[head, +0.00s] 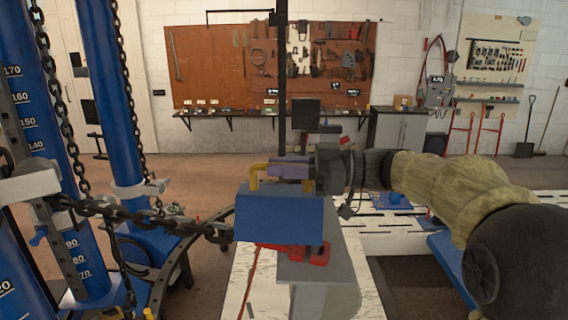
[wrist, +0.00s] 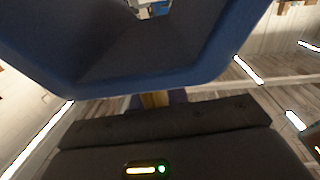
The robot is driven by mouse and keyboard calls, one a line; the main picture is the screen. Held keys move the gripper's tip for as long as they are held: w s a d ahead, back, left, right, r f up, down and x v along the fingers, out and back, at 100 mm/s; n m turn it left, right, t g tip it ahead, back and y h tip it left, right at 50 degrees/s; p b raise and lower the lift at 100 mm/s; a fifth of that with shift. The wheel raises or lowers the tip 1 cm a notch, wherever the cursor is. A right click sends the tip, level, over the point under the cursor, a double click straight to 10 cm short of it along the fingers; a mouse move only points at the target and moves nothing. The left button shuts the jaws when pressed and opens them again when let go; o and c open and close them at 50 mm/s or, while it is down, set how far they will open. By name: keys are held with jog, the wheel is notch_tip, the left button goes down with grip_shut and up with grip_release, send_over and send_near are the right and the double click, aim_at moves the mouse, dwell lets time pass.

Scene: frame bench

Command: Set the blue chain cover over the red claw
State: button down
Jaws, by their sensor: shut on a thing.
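The blue chain cover (head: 280,219) is in the middle of the head view, a box-like part with a yellow handle (head: 256,174) on top. My gripper (head: 270,170) is shut on the cover at its handle. The red claw (head: 312,255) shows just below the cover, on a grey stand. The cover hides its upper part, and I cannot tell whether the two touch. In the wrist view the cover (wrist: 215,75) fills the top, with its hollow side partly visible. A bit of the handle (wrist: 154,99) shows beyond my gripper's dark body.
A dark chain (head: 130,213) runs from the blue post (head: 105,110) at left to the cover's left side. A grey beam (head: 308,272) carries the claw. A white bench or frame (head: 385,243) lies to the right. A tool board stands against the back wall.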

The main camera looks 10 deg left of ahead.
aim_at(285, 189)
jog(key=shift+f+b, duration=1.05)
jog(key=shift+f, duration=0.65)
jog(key=c, duration=1.3)
grip_release()
jog(key=shift+s, duration=0.1)
jog(key=shift+f, duration=0.15)
jog(key=w+d+b, duration=0.1)
jog(key=d, duration=0.4)
jog(key=d+b, duration=0.2)
jog(key=d, duration=0.4)
jog(key=w+d+b, duration=0.1)
jog(key=d+b, duration=0.1)
jog(key=d, duration=0.4)
jog(key=shift+w+d+r, duration=0.15)
jog(key=shift+w+r, duration=0.05)
jog(key=shift+w, duration=0.15)
jog(key=shift+w, duration=0.15)
